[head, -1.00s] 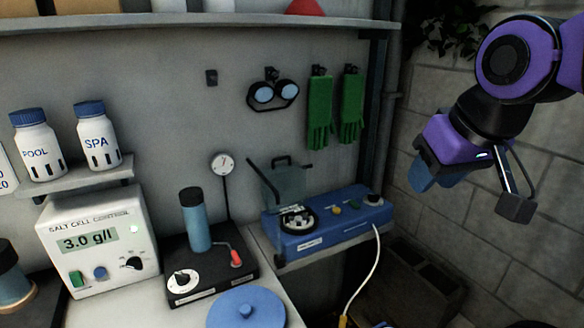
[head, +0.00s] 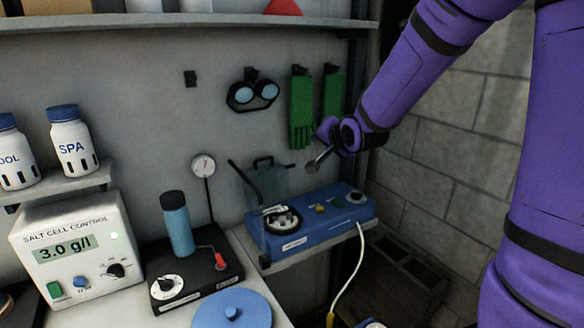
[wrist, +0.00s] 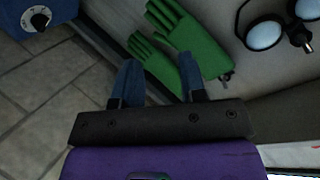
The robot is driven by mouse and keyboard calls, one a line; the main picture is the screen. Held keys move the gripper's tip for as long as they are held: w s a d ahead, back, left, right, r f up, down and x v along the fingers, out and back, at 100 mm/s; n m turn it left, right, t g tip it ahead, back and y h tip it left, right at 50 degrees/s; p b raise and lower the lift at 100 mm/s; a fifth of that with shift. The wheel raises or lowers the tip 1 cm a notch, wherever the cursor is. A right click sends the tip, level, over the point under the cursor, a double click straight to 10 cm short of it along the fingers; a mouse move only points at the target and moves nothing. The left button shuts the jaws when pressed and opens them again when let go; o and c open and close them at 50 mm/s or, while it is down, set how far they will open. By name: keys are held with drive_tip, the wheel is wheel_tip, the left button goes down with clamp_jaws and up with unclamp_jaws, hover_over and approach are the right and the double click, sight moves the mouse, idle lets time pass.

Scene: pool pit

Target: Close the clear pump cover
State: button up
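The clear pump cover (head: 270,181) stands raised, roughly upright, over the left part of the blue pump unit (head: 315,222). It has a dark handle (head: 262,160) at its top. The round pump head (head: 283,218) is exposed in front of it. My gripper shows in the wrist view (wrist: 160,76) with two blue fingers apart and nothing between them. The wrist view shows a blue corner with a knob at top left, but not the cover.
Green gloves (head: 301,108) and goggles (head: 252,92) hang on the wall behind. A gauge (head: 203,165) and a blue cylinder (head: 177,222) stand left of the pump unit. A white cable (head: 350,275) hangs from its front. Open space lies above the unit's right half.

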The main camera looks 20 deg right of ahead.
drive_tip(key=w+f+m+t+y, duration=0.2)
drive_tip(key=w+f+m+t, duration=0.15)
drive_tip(key=w+f, duration=0.5)
drive_tip(key=m+t+y, duration=0.2)
drive_tip(key=m+t, duration=0.1)
drive_tip(key=m, duration=0.1)
approach(293, 167)
drive_tip(key=x, duration=1)
drive_tip(key=shift+w, duration=0.35)
clamp_jaws()
